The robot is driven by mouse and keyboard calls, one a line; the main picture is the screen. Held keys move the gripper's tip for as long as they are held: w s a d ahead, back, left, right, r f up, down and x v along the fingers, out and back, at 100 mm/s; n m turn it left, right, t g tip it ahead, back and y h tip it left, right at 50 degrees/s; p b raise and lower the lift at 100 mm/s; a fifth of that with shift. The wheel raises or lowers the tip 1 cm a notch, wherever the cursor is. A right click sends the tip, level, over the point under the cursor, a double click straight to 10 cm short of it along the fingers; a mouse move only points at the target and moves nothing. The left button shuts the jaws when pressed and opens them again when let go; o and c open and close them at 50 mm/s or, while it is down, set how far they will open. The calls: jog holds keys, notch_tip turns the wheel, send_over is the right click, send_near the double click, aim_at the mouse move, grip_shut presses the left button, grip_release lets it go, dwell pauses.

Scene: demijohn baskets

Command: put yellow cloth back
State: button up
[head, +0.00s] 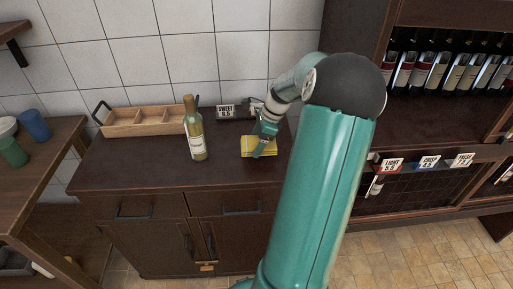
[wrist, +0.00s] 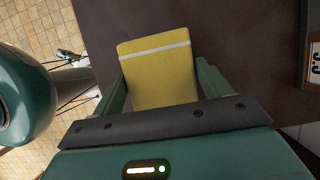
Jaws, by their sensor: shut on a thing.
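The yellow cloth (head: 258,147) is a folded pad with a pale stripe, at the right end of the dark cabinet top (head: 135,172). My gripper (head: 262,140) is over it and shut on it. In the wrist view the cloth (wrist: 158,62) is between the two green fingers of my gripper (wrist: 160,88), with its striped end sticking out beyond them. I cannot tell whether the cloth touches the cabinet top.
A wine bottle (head: 195,130) stands left of the cloth. A wooden divided tray (head: 150,121) lies behind it to the left. Cups (head: 35,125) stand on the left table. A wine rack (head: 440,75) is at right.

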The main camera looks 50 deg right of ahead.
jog(key=shift+f, duration=1.65)
jog(key=shift+w+f, duration=0.1)
jog(key=shift+f, duration=0.05)
jog(key=o, duration=1)
jog(key=shift+c, duration=0.2)
